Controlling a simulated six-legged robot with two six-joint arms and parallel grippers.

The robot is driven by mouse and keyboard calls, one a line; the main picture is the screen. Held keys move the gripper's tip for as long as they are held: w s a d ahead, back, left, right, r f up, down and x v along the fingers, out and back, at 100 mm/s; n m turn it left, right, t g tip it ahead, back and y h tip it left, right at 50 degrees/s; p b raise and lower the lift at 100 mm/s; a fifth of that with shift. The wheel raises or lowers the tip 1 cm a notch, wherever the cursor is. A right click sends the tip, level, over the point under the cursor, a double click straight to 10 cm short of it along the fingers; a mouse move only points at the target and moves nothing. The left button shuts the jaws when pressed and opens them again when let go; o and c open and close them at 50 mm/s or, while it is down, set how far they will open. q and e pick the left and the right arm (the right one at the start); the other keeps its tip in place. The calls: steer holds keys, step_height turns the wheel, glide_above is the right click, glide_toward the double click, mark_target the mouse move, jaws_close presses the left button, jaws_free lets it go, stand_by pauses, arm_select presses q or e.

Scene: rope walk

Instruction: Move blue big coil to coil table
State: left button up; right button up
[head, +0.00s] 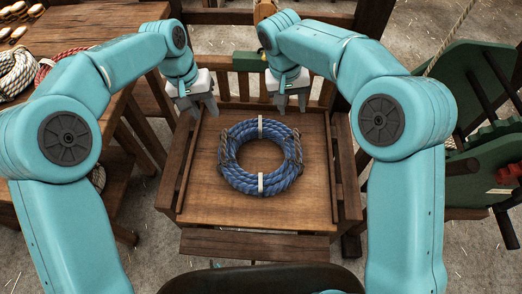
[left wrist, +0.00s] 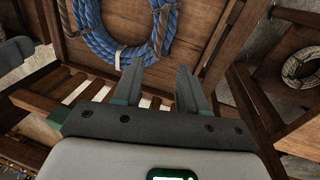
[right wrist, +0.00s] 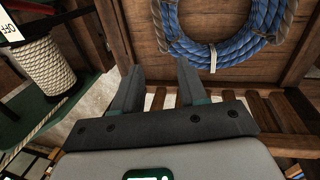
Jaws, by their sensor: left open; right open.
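The blue big coil (head: 260,157) lies flat on a wooden tray-like surface (head: 205,200) in the middle of the head view. White bands bind it at top and bottom, and brown rope loops sit at its left and right. It also shows in the left wrist view (left wrist: 110,35) and the right wrist view (right wrist: 220,45). My left gripper (head: 200,112) is open and empty above the far left of the coil. My right gripper (head: 290,105) is open and empty above the far right of it. Neither touches the coil. I cannot tell for sure which surface is the coil table.
A wooden table (head: 90,25) at the left holds a white rope coil (head: 16,72), a red rope (head: 62,62) and several small wooden pieces. A green machine frame (head: 465,75) stands at the right. Raised wooden rails (head: 345,165) flank the coil's surface.

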mark_target(223, 143)
arm_select(q)
steer(key=shift+s+r, duration=0.1)
arm_select(e)
steer(key=shift+s, duration=0.15)
arm_select(q)
steer(key=d+f, duration=0.1)
steer(key=f, duration=0.4)
steer(key=d+f, duration=0.1)
steer(key=f, duration=0.4)
steer(key=d+f, duration=0.1)
steer(key=f, duration=0.5)
steer(key=shift+s+f, duration=0.1)
steer(key=shift+s, duration=0.05)
arm_select(e)
steer(key=d+f, duration=0.1)
steer(key=f, duration=0.4)
steer(key=d+f, duration=0.1)
steer(key=f, duration=0.4)
steer(key=d+f, duration=0.1)
steer(key=f, duration=0.5)
steer(key=shift+s, duration=0.15)
arm_select(q)
jaws_close()
arm_select(e)
jaws_close()
steer(key=shift+r, duration=0.15)
